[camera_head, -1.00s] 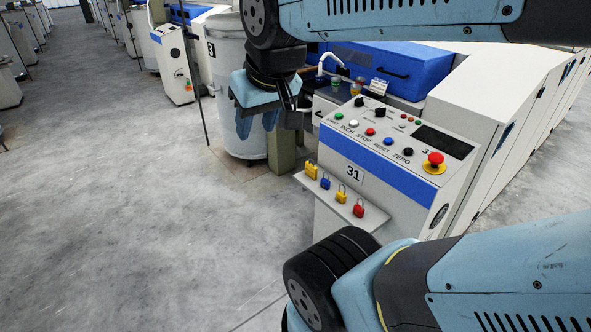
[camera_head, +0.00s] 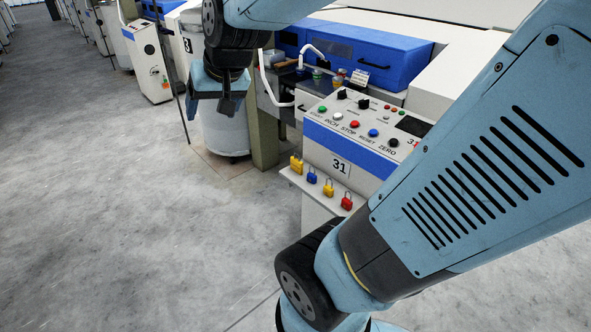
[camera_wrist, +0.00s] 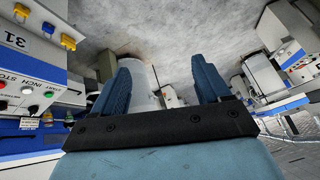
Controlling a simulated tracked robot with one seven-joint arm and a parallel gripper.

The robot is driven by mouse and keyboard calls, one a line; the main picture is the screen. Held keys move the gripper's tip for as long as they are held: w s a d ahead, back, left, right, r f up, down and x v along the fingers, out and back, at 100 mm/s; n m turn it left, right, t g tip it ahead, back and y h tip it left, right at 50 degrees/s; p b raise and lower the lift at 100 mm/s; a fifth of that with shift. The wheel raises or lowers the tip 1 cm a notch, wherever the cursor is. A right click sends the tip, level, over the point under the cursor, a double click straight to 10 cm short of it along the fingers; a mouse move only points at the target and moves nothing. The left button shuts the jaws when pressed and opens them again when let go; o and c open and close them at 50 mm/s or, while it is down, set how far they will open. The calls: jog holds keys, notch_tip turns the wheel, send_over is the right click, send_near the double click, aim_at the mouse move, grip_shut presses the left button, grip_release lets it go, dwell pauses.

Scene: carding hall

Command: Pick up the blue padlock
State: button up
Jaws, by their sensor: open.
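The blue padlock (camera_head: 311,175) is on a small white shelf (camera_head: 321,197) on the front of the console marked 31. It is between two yellow padlocks (camera_head: 296,165) (camera_head: 328,187), with a red padlock (camera_head: 346,201) at the shelf's right end. In the wrist view, turned upside down, the blue padlock (camera_wrist: 48,28) is at the upper left between the yellow ones. My gripper (camera_head: 211,108) is up and to the left of the shelf, well apart from the padlocks. Its two blue fingers (camera_wrist: 162,82) are spread with nothing between them.
The console (camera_head: 340,168) has a row of buttons on top. A pale round bin (camera_head: 222,138) stands behind my gripper, beside a post (camera_head: 264,138). A thin dark pole (camera_head: 178,85) stands to the left. The grey floor (camera_head: 120,230) at left is clear.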

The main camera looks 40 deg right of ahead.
jog(key=w+d+f+m+t+h, duration=0.1)
jog(key=w+d+f+m+h, duration=0.2)
jog(key=w+f, duration=0.6)
jog(key=w+d+f+m+t, duration=0.1)
jog(key=w+d+f+m, duration=0.25)
jog(key=w+f, duration=0.65)
jog(key=m+g+h, duration=0.4)
jog(key=m+h, duration=0.2)
jog(key=h, duration=0.9)
send_near(310, 177)
jog(key=x, duration=0.6)
jog(key=shift+r, duration=0.35)
jog(key=shift+f+x, duration=0.2)
jog(key=shift+x, duration=1.1)
jog(key=shift+f+x, duration=0.2)
jog(key=shift+x, duration=1.1)
